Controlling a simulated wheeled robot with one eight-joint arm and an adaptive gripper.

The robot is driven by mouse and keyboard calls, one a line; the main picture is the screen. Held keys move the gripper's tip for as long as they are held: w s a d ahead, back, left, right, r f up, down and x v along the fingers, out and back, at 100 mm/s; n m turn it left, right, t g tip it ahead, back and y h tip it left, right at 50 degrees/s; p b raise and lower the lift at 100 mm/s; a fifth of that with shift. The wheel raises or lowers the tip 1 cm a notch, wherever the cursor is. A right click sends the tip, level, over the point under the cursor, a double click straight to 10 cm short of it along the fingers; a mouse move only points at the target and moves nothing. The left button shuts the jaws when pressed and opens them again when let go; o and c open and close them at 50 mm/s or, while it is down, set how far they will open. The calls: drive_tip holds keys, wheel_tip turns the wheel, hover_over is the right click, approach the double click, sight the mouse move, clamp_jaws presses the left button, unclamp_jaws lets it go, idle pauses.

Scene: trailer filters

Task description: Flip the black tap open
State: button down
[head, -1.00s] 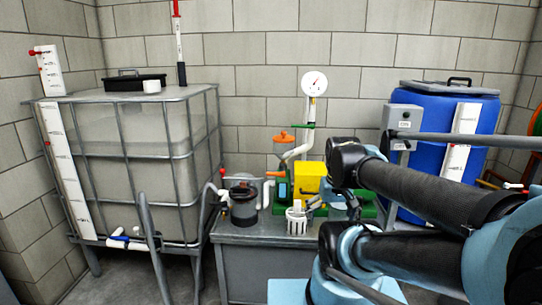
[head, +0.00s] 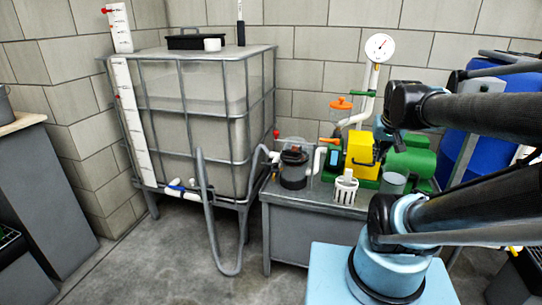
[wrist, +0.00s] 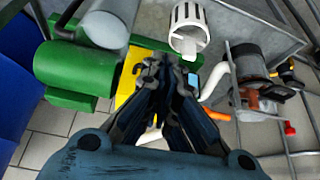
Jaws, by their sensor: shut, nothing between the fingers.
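I cannot clearly pick out a black tap. The housing also shows at the right of the wrist view (wrist: 255,65). A small red handle (head: 277,133) stands above the fitting. My gripper (wrist: 167,62) is shut and empty, above the pump bench, near the white slotted basket (wrist: 188,28) and the yellow block. In the head view, its fingers are hard to make out below the dark wrist.
The caged white tank (head: 190,110) stands left of the grey bench (head: 310,215), with a blue-handled valve (head: 175,187) low on it. A grey hose (head: 203,200) hangs between them. The green pump (head: 410,160) and yellow block (head: 361,153) crowd the bench. The floor at left is clear.

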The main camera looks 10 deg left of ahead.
drive_tip(key=w+a+r, duration=0.4)
drive_tip(key=w+a, duration=0.1)
drive_tip(key=w, duration=0.2)
drive_tip(key=shift+g, duration=0.7)
drive_tip(key=w+a+f, duration=0.1)
drive_tip(key=w+a, duration=0.1)
drive_tip(key=a, duration=0.5)
drive_tip(key=w+a+f, duration=0.1)
drive_tip(key=w+a, duration=0.1)
drive_tip(key=a, duration=0.5)
drive_tip(key=w+a+f, duration=0.1)
drive_tip(key=w+a, duration=0.1)
drive_tip(key=a, duration=0.6)
drive_tip(key=shift+w+f, duration=0.1)
drive_tip(key=shift+w, duration=0.05)
hover_over(270, 164)
drive_tip(key=a, duration=0.2)
wheel_tip(270, 164, down, 5)
drive_tip(key=shift+w+a+m, duration=0.15)
drive_tip(key=shift+w+m, duration=0.1)
drive_tip(key=shift+m, duration=0.15)
drive_tip(key=x, duration=1)
drive_tip(key=shift+s+d, duration=0.15)
drive_tip(key=shift+d, duration=0.1)
